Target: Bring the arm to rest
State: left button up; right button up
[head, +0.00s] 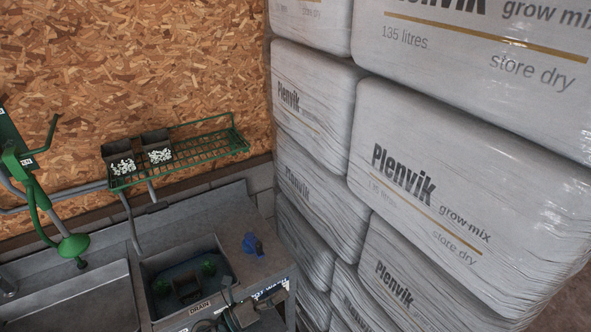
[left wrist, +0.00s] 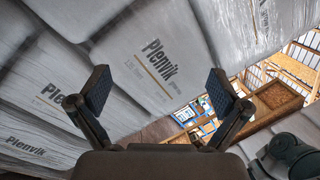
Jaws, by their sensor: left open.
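My left gripper (left wrist: 158,92) is open in the left wrist view, its two dark padded fingers spread wide with nothing between them. Behind the fingers are stacked white bags. In the head view, dark parts at the bottom edge, in front of the sink bench, look like my left gripper (head: 245,308); they are small and partly cut off. My right gripper is in neither view.
A tall stack of white Plenvik grow mix bags (head: 410,170) fills the right. A grey sink bench (head: 225,222) has a recessed basin, a blue knob (head: 252,244) and a DRAIN label. A green emergency-shower-like fixture (head: 73,246) stands left.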

pick_arm(q)
jog(key=w+a+f+n+t+y, duration=0.15)
jog(key=a+n+t+y, duration=0.45)
jog(key=n, duration=0.6)
jog(key=a+f+n+t+y, duration=0.2)
jog(key=a+n+t+y, duration=0.2)
jog(key=a+n+y, duration=0.6)
jog(key=s+a+f+n+g+y, duration=0.3)
jog(key=s+f+n+g, duration=0.25)
jog(key=f+n, duration=0.35)
jog(key=s+d+f+n+g+h, duration=0.1)
jog(key=s+f+n+g, duration=0.1)
jog(key=s+f+g, duration=0.65)
jog(key=s+f+n+g, duration=0.2)
jog(key=s+f, duration=0.4)
jog(key=s, duration=0.7)
jog(key=s+f+x, duration=0.1)
jog(key=s+x, duration=0.1)
jog(key=x, duration=0.9)
jog(key=s+f+g, duration=0.1)
jog(key=s+f, duration=0.4)
jog(key=f, duration=0.6)
jog(key=s+f+g, duration=0.1)
jog(key=s+f, duration=0.4)
jog(key=f, duration=0.7)
jog(key=shift+s+a+f, duration=0.25)
jog(key=shift+s+a, duration=0.15)
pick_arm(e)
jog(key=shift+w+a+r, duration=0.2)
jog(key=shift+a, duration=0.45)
